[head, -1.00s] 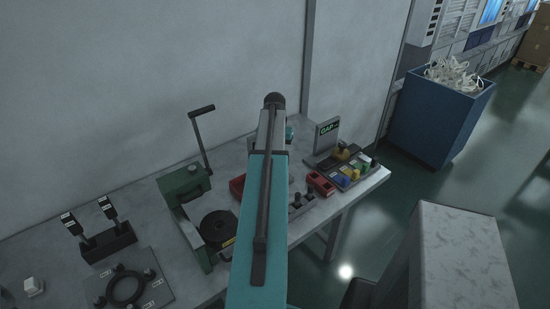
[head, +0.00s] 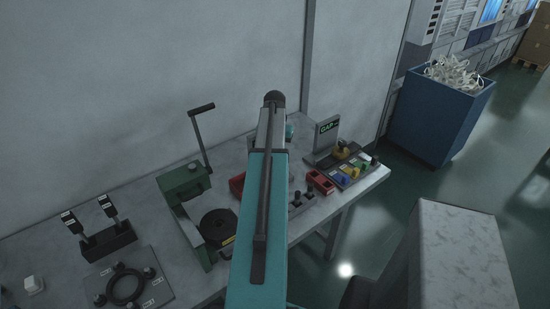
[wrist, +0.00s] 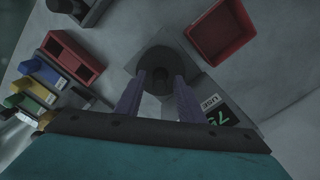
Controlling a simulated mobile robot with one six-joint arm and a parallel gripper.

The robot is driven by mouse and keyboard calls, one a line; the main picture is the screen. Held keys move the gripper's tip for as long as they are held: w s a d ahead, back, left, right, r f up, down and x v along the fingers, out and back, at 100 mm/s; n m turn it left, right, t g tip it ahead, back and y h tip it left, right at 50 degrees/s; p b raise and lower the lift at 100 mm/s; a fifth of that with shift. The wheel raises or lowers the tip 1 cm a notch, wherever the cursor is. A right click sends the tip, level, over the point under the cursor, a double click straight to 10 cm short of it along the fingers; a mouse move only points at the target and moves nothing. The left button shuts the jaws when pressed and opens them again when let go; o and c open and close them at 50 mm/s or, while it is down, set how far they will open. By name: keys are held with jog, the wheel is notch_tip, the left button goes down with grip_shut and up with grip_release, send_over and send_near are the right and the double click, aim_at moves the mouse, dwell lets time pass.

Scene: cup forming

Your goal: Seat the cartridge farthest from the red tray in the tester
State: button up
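In the wrist view a dark round piece with a narrow dark centre (wrist: 162,60) sits over a grey plate with a lit green display (wrist: 217,115), which looks like the tester. My gripper (wrist: 161,78) has its two purple fingers on either side of this centre; I cannot tell whether they touch it or whether it is a held cartridge or the socket. A red tray (wrist: 220,30) lies to the upper right; it shows partly left of my arm in the head view (head: 237,185). A small stand with two black knobbed pieces (head: 301,200) is right of my arm. My arm hides the fingertips in the head view.
A red two-compartment bin (head: 320,183) and a rack of coloured blocks (head: 352,170) lie to the right, by an upright GAP display (head: 327,135). A green lever press (head: 185,185) stands left of my arm. A blue scrap bin (head: 435,120) is on the floor.

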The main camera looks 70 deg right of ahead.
notch_tip(320, 180, up, 12)
jog(key=b, duration=0.2)
jog(key=shift+b, duration=0.4)
dwell(1.1)
